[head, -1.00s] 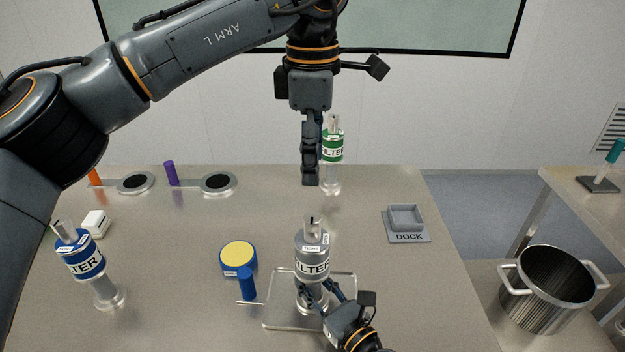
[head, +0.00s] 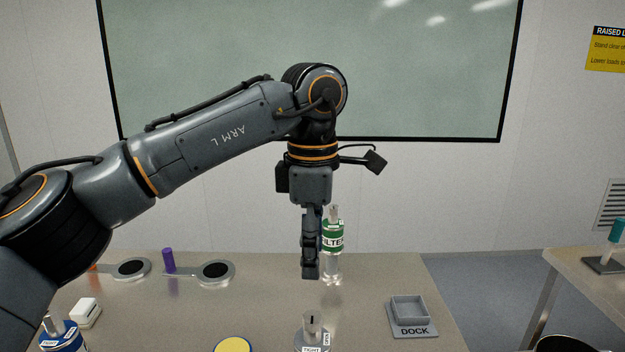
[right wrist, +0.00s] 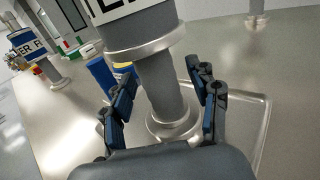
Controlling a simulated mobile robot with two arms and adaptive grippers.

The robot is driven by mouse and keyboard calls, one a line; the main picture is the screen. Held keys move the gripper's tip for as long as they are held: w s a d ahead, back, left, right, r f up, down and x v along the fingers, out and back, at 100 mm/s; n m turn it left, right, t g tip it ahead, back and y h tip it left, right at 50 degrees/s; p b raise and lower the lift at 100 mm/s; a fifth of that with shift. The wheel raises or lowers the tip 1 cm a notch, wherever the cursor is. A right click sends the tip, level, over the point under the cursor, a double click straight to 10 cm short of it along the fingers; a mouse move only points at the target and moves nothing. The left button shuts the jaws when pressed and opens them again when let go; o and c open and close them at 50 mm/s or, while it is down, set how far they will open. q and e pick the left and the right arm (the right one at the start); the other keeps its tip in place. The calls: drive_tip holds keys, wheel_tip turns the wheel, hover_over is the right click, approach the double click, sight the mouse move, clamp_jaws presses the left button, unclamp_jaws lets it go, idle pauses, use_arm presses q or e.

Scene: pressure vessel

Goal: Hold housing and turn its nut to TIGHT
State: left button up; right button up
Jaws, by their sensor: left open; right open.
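The grey filter housing (head: 312,342) is at the bottom edge of the head view, cut off. In the right wrist view the housing's stem (right wrist: 163,85) rises from a round foot. My right gripper (right wrist: 165,82) is open, its fingers on either side of the stem, with gaps visible. My left gripper (head: 311,274) points down, open and empty, seen edge-on, higher in the picture than the nut and apart from it.
A green filter housing (head: 333,240) stands just behind my left gripper. A blue one (head: 65,343) is at the left. A dock (head: 411,315) is at the right. A yellow-topped disc (head: 233,346) lies left of the grey housing. A clear tray (right wrist: 262,105) lies under the grey housing.

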drive_tip(key=v, duration=1)
drive_tip(key=shift+s+d, duration=0.2)
drive_tip(key=shift+s, duration=0.05)
drive_tip(key=shift+s+d, duration=0.25)
drive_tip(key=shift+s, duration=0.3)
drive_tip(key=shift+d, duration=0.1)
drive_tip(key=shift+s, duration=0.1)
